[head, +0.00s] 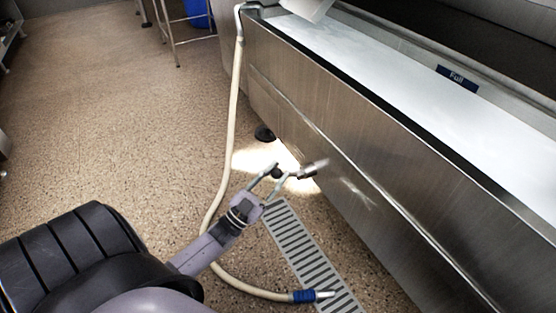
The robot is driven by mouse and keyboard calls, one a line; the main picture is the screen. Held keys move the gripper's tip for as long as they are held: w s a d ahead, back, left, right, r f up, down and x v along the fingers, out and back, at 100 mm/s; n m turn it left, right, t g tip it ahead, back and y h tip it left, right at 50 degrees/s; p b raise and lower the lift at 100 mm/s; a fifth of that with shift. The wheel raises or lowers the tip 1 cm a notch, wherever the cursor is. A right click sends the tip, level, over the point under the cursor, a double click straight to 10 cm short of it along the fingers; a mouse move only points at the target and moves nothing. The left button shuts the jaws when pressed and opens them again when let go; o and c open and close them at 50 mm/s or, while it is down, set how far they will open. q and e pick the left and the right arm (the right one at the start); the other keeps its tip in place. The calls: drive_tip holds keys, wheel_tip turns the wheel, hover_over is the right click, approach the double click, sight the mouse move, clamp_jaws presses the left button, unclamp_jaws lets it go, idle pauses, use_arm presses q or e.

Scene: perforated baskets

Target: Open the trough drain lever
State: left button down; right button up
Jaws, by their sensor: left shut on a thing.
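The steel trough (330,130) runs from the top middle to the lower right, with pale contents inside. A short metal drain lever (315,168) sticks out low at the trough's front, above a bright patch of floor. My left gripper (283,173) reaches in from the lower left. Its two thin fingers are at the near end of the lever and shut on it. The contact is small and partly hidden by the fingers. My right gripper is not in view.
A cream hose (231,120) hangs from the trough's far corner and curves along the floor to a blue-collared nozzle (304,296). A slotted floor drain (293,240) lies beside the trough. A blue label reading "Full" (457,78) sits on the trough's inner wall.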

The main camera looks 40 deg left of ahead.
use_arm(q)
drive_tip(key=shift+s+f, duration=0.1)
drive_tip(key=shift+f, duration=0.35)
drive_tip(key=c, duration=1.7)
unclamp_jaws()
drive_tip(key=o, duration=0.4)
drive_tip(key=shift+r, duration=0.15)
drive_tip(key=shift+c, duration=0.2)
drive_tip(key=v, duration=1.2)
